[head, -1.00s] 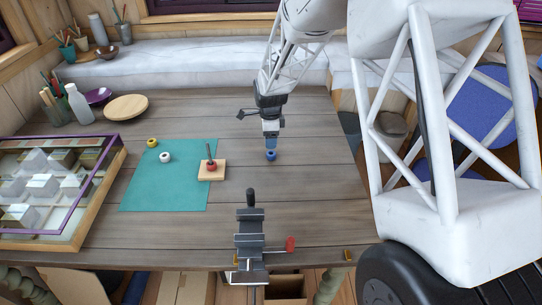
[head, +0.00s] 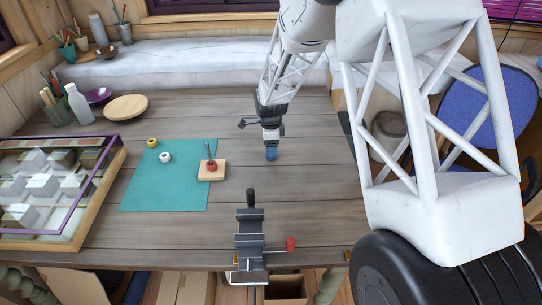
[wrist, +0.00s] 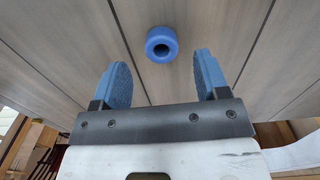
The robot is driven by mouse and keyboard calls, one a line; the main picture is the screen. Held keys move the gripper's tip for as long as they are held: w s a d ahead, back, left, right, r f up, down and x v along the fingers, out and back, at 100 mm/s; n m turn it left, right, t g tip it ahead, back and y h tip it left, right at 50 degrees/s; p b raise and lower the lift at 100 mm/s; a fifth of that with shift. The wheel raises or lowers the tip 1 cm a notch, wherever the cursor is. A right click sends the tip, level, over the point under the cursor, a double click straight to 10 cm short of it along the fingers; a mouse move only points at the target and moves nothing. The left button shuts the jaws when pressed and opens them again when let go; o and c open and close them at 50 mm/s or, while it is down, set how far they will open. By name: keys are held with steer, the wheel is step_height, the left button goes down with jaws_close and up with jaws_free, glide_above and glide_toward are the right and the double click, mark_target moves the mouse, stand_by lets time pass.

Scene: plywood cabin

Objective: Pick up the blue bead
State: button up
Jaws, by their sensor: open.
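The blue bead (wrist: 161,44) is a ring with a hole, lying on the wooden table. In the wrist view it sits just beyond my fingertips, roughly centred between them. My gripper (wrist: 160,70) is open and empty, with blue pads on both fingers. In the head view my gripper (head: 271,153) points down close above the tabletop, and its tips largely hide the bead.
A teal mat (head: 166,190) holds a yellow bead (head: 152,143), a white bead (head: 165,158) and a wooden peg base (head: 211,176) with a red bead on it. A clamp (head: 250,235) stands at the front edge.

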steer(key=shift+d+f, duration=0.1)
steer(key=shift+f, duration=1.9)
steer(key=shift+c, duration=0.3)
steer(key=c, duration=0.9)
